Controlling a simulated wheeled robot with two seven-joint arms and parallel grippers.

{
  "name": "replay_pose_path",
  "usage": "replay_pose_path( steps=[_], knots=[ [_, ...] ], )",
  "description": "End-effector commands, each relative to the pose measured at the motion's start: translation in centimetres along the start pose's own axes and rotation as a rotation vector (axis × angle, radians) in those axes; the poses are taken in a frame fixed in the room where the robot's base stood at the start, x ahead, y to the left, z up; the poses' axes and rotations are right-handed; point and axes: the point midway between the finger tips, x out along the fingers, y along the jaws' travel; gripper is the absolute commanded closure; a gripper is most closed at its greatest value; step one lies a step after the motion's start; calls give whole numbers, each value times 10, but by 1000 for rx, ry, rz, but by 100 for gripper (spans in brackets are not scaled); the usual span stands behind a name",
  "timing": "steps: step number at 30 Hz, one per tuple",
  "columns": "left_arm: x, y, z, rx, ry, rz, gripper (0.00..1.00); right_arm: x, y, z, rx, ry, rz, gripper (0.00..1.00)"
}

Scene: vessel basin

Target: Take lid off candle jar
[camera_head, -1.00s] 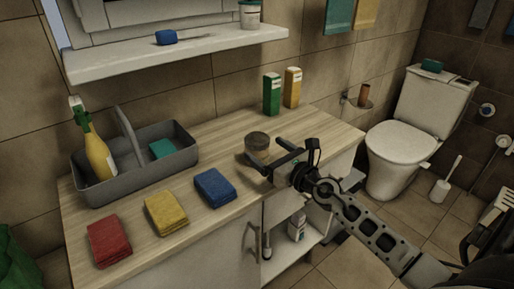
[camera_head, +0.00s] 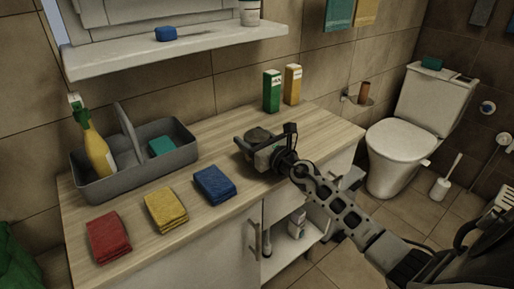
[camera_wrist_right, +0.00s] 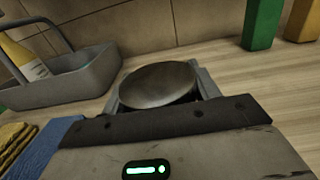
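The candle jar's round, dark grey lid (camera_head: 258,134) shows behind my right gripper on the wooden counter in the head view. In the right wrist view the lid (camera_wrist_right: 158,84) lies between the two finger tips, its top uncovered. My right gripper (camera_head: 256,143) is low at the jar, fingers spread to either side of it. The fingers sit close to the lid's edges; I cannot tell whether they touch. The jar body is mostly hidden by the gripper. My left gripper is not in view.
Blue (camera_head: 214,184), yellow (camera_head: 166,210) and red (camera_head: 109,237) cloths lie along the counter's front. A grey caddy (camera_head: 100,188) with a spray bottle stands left. Green (camera_head: 271,91) and yellow (camera_head: 292,84) cartons stand behind the jar. A shelf (camera_head: 180,50) overhangs the back.

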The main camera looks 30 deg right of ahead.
Motion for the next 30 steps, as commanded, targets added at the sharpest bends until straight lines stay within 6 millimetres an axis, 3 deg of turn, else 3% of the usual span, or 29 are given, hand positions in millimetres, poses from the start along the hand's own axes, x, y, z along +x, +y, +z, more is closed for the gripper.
replay_pose_path(
  steps=[11, 17, 23, 29, 30],
  knots=[
    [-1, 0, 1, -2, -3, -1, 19, 0, 0, 1, 0, -1, 0, 67],
    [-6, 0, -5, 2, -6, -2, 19, 0, 0, 11, 0, -2, 0, 67],
    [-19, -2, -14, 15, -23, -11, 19, 0, 0, 40, 0, -2, 0, 67],
    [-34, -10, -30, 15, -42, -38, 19, -33, 12, 84, 4, -2, 0, 67],
    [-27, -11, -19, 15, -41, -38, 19, -38, 16, 81, 9, -12, 4, 67]
  ],
)
